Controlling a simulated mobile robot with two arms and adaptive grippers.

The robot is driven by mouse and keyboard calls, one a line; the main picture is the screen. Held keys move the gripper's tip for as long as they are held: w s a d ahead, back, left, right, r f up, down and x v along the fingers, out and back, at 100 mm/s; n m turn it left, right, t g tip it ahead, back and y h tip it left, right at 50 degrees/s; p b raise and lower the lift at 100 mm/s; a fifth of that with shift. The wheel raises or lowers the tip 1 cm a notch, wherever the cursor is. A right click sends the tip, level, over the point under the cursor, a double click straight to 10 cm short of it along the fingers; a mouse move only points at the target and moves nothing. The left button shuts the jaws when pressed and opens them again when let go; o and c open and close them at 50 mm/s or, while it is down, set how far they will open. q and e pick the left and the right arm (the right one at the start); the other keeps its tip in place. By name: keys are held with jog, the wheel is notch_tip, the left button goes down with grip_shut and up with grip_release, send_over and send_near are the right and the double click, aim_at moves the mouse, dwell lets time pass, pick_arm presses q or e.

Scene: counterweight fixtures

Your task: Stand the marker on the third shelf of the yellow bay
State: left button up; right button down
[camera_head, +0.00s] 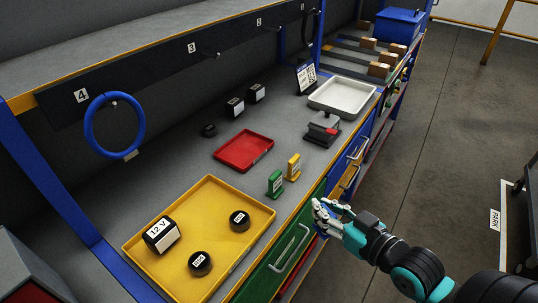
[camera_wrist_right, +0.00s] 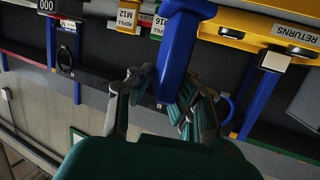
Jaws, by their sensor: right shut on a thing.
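My right gripper (camera_head: 328,214) is in front of the bench's front edge, to the right of the green and yellow stands. In the right wrist view, where the scene is upside down, its fingers (camera_wrist_right: 165,100) are shut on a blue bar-like piece (camera_wrist_right: 180,45). In the head view only a little blue shows at the hand, so I cannot tell the piece's full shape or whether it is the marker. I cannot make out a yellow bay with shelves. My left gripper is not in view.
The bench carries a yellow tray (camera_head: 211,222) with a 12 V block (camera_head: 161,235) and two black discs. A green stand (camera_head: 275,184), yellow stand (camera_head: 293,167), red tray (camera_head: 243,151) and white tray (camera_head: 343,96) stand beyond.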

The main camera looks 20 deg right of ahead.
jog(key=p, duration=0.4)
send_near(274, 182)
jog(key=w+a+r, duration=0.1)
jog(key=w+r, duration=0.1)
jog(key=w, duration=0.5)
jog(key=shift+a+f+p, duration=0.2)
jog(key=shift+f, duration=0.75)
jog(key=shift+a+f+p, duration=0.15)
jog(key=shift+a+f, duration=0.05)
jog(key=shift+f, duration=0.75)
jog(key=c, duration=1.7)
grip_release()
jog(key=shift+f, duration=0.1)
jog(key=o, duration=0.4)
jog(key=shift+w, duration=0.35)
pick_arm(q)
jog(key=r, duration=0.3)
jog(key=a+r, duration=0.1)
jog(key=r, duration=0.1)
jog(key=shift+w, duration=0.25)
pick_arm(e)
jog(key=shift+s, duration=0.1)
